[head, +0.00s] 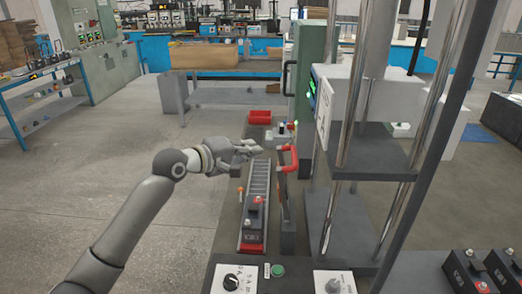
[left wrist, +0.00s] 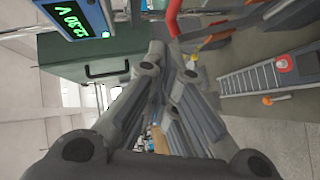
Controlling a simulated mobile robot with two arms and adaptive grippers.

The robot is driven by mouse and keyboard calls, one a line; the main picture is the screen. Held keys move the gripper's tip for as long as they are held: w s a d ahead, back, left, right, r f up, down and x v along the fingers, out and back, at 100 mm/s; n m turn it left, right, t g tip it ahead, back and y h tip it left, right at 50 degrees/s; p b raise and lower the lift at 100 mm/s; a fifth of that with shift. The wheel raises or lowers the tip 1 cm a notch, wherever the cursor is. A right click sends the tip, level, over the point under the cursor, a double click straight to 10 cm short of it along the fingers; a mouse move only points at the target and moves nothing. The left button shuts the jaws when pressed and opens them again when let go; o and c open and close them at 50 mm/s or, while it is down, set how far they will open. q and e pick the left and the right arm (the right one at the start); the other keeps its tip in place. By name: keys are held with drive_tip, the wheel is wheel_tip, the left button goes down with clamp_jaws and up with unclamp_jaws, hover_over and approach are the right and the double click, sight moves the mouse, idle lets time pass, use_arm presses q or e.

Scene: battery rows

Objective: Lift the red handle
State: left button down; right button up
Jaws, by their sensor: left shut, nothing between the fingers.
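The red handle (head: 291,160) is a small U-shaped grip at the top of a dark upright lever, left of the press-like machine in the head view. It also shows as a red curve at the top of the left wrist view (left wrist: 172,20). My left gripper (head: 257,149) is shut and empty. Its fingertips point right, just left of the handle in the head view, and a small gap seems to show between them. My right gripper is in neither view.
A roller track (head: 258,185) carries a dark battery (head: 253,222) below my left gripper. A red tray (head: 260,117) lies behind. The machine's chrome posts (head: 332,215) stand right of the handle. A control box with a dial (head: 232,283) is at the front.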

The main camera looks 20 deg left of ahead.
use_arm(q)
drive_tip(key=v, duration=0.2)
drive_tip(key=shift+s+a+r, duration=0.1)
drive_tip(key=shift+s+a, duration=0.15)
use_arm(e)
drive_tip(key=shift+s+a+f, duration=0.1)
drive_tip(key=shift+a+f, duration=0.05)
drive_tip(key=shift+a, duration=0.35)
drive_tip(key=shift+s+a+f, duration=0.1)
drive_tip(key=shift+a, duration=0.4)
